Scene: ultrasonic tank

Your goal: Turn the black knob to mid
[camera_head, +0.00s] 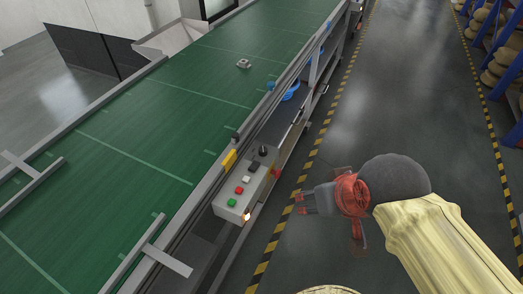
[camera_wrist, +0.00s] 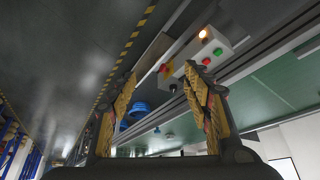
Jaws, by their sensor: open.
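The grey control box (camera_head: 240,193) is fixed along the side of the green conveyor in the head view. A small black knob-like part (camera_head: 255,165) sits on its far part, past the buttons, with another black knob-like part (camera_head: 263,151) just beyond. I cannot tell which is the turning knob, nor its setting. My gripper (camera_head: 301,203) is open and empty, right of the box and apart from it, its fingers pointing left. In the wrist view my gripper's (camera_wrist: 160,71) two fingers frame part of the box (camera_wrist: 218,45); the right finger hides some of its face.
The aisle floor (camera_head: 390,90) is clear.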

